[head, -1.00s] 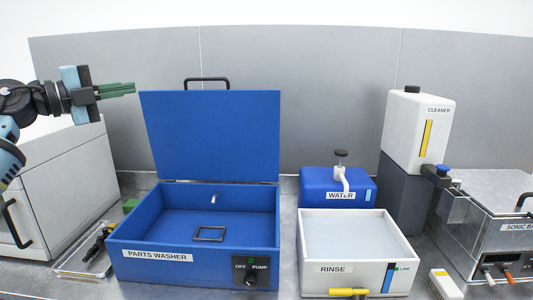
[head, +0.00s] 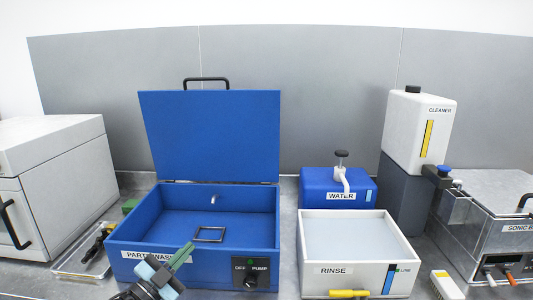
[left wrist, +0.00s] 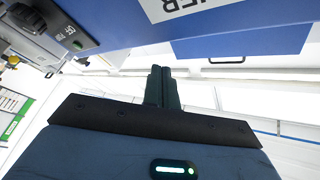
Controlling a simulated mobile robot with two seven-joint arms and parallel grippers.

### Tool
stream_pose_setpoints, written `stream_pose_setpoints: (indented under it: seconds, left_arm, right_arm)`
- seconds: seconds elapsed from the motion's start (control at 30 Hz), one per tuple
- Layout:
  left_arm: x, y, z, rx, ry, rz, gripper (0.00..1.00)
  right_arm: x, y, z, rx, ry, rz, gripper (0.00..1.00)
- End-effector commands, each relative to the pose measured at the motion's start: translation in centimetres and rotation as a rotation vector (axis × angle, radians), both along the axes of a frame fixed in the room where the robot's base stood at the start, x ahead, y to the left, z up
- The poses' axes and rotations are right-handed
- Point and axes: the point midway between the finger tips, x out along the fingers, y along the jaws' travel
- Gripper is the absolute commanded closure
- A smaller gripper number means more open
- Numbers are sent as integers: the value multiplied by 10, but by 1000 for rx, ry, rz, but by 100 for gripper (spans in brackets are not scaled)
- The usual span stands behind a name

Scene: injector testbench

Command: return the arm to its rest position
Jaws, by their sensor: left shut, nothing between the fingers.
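My left gripper (head: 181,255) is low in the head view, in front of the parts washer's front wall, partly covering its label. Its green fingers are together with nothing between them. In the left wrist view the shut fingers (left wrist: 162,85) point toward the blue parts washer front, which shows along the top. The blue parts washer (head: 210,136) stands with its lid up, and a small dark square frame lies inside. My right gripper is not in view.
The white rinse basin (head: 312,283) and the blue water container (head: 310,185) stand right of the washer. A white cabinet (head: 62,180) and a tray with tools (head: 75,268) are on the left. The sonic bath (head: 500,248) and cleaner bottle (head: 415,135) are on the right.

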Motion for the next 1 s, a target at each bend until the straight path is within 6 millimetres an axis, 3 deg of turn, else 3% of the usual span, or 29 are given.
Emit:
stream_pose_setpoints:
  seconds: [0.03, 0.17, 0.37, 0.6, 0.8, 0.9, 1.0]
  left_arm:
    - [-14, -1, -27, -41, 62, 26, 100]
    - [-50, 1, -86, -125, 213, 109, 100]
    - [-121, 6, -174, -226, 478, 243, 100]
    - [-235, 10, -263, -301, 829, 392, 100]
    - [-322, 11, -305, -330, 1070, 475, 100]
    - [-347, 10, -313, -336, 1137, 495, 100]
    - [-359, 9, -317, -338, 1172, 504, 100]
  right_arm:
    - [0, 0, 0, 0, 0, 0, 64]
    - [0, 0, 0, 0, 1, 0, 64]
    - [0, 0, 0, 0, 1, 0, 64]
    - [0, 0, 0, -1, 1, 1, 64]
    - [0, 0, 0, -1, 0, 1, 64]
    - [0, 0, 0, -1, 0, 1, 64]
    - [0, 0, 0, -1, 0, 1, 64]
